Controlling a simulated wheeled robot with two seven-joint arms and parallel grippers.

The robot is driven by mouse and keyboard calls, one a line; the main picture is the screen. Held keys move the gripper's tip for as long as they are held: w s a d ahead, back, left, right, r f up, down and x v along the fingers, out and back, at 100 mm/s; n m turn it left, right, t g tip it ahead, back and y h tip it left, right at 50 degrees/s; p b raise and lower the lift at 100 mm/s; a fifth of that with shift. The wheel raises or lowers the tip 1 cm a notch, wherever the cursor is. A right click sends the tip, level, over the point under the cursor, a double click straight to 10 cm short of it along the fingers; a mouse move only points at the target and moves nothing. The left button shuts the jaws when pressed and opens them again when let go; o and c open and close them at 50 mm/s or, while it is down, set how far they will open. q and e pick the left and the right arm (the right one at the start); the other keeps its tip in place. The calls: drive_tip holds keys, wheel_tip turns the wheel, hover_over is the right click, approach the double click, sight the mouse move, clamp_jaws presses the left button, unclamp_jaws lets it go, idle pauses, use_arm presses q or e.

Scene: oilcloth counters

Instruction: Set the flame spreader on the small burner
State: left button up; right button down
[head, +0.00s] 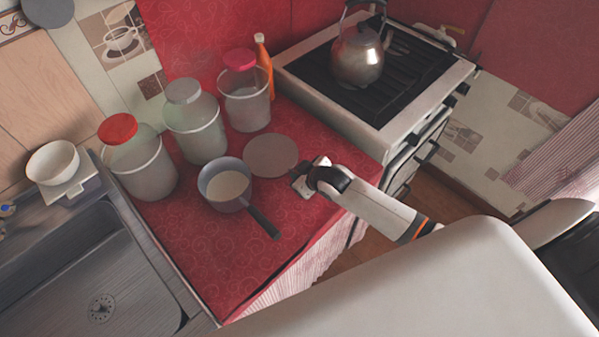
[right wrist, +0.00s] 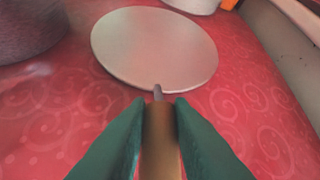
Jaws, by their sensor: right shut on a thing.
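The flame spreader is a flat round grey-brown disc (head: 271,156) above or on the red counter, right of the saucepan. In the right wrist view the disc (right wrist: 154,48) lies ahead of the fingertips, with a short metal stem and a wooden handle (right wrist: 160,135) running back between the fingers. My right gripper (head: 303,183) is shut on that handle; the right wrist view shows both green fingers (right wrist: 159,125) against its sides. The stove (head: 375,80) stands at the back right with a dark grate. A kettle hides part of it, and I cannot make out the small burner. My left gripper is not in view.
A saucepan (head: 224,187) with pale contents stands left of the disc, its dark handle pointing front right. Several lidded jars (head: 194,128) and an orange bottle (head: 263,62) stand behind. The metal kettle (head: 359,58) is on the stove. A sink (head: 85,285) is at left.

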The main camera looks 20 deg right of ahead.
drive_tip(key=shift+f, duration=0.1)
drive_tip(key=c, duration=1.3)
unclamp_jaws()
